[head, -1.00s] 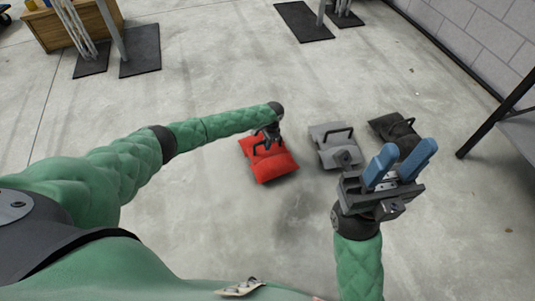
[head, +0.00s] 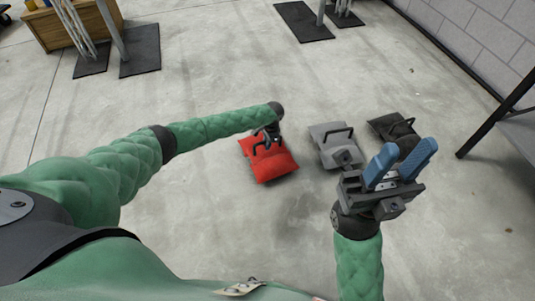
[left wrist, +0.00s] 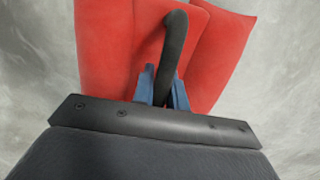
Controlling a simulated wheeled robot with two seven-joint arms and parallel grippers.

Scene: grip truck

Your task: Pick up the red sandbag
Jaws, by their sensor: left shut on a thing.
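The red sandbag (head: 270,164) is on or just above the concrete floor in the middle of the head view; I cannot tell whether it touches the floor. My left gripper (head: 270,136) is over it. In the left wrist view the red sandbag (left wrist: 105,50) fills the upper middle, with its black handle (left wrist: 174,50) between the blue fingers of my left gripper (left wrist: 163,88), which is shut on that handle. My right gripper (head: 402,165) is raised at the right, its two blue fingers apart with nothing between them.
A grey sandbag (head: 328,134) lies right of the red one, and a black sandbag (head: 392,126) lies further right. A metal shelf (head: 520,125) stands at the right edge. A wooden crate (head: 85,30) stands at the back left. The floor left of the red sandbag is clear.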

